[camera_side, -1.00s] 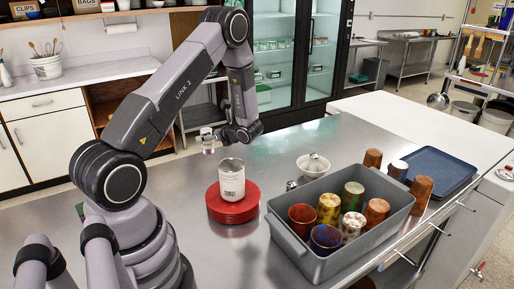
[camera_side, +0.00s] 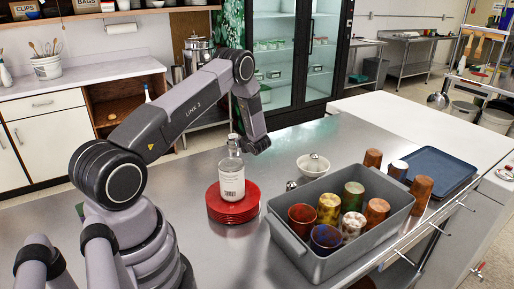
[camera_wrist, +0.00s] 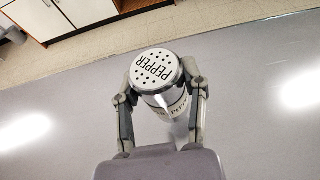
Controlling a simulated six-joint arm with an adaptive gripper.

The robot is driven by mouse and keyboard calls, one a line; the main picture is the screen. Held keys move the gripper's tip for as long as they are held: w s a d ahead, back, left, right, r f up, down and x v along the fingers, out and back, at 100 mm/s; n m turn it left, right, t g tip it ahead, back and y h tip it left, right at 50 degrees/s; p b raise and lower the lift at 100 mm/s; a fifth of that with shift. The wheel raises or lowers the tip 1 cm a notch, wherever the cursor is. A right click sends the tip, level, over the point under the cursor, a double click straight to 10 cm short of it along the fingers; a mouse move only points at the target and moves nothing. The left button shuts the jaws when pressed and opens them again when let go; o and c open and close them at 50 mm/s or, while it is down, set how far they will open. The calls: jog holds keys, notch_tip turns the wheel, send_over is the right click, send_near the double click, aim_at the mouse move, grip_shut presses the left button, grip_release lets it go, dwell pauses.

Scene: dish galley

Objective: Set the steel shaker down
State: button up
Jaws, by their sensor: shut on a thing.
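The steel shaker, with a perforated lid marked PEPPER, shows in the wrist view (camera_wrist: 157,70). My gripper (camera_wrist: 160,95) is shut on it, one finger on each side. I cannot tell whether the shaker touches the can. My gripper hides part of the shaker.
A grey bin (camera_side: 318,262) of patterned cups stands right of the plates. A white bowl (camera_side: 312,168) is behind it, and a blue tray (camera_side: 441,172) lies at the far right. The steel counter (camera_side: 170,205) is clear left of the plates.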

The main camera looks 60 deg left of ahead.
aim_at(238, 150)
jog(key=shift+w+a+f, duration=0.2)
jog(key=shift+f, duration=0.1)
jog(key=shift+w+a+f, duration=0.1)
jog(key=shift+f, duration=0.8)
jog(key=shift+w+a+f, duration=0.1)
jog(key=shift+f, duration=0.8)
jog(key=shift+f, duration=0.15)
jog(key=o, duration=1.2)
